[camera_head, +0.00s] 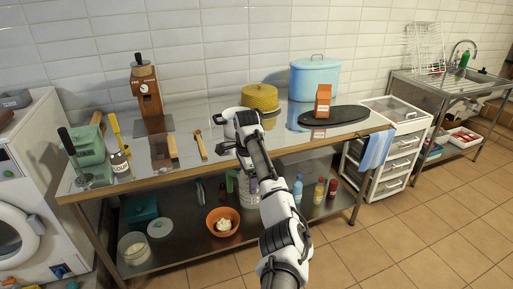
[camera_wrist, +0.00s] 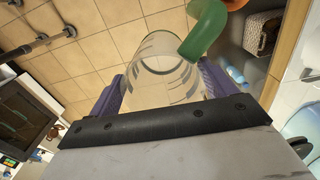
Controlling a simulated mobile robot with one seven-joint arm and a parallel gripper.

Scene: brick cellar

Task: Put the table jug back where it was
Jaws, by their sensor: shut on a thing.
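The table jug is a clear glass jug with grey stripes (camera_wrist: 165,70) and a green handle. In the wrist view it sits between the purple fingers of my gripper (camera_wrist: 160,88), which is shut on it. The green handle points up and right there. In the head view the jug (camera_head: 244,188) shows below the worktop's front edge, left of my arm, with its green handle on its left. My arm hides part of the jug and most of the gripper. I cannot tell whether the jug touches the lower shelf (camera_head: 185,248).
The tiled floor in front is clear.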

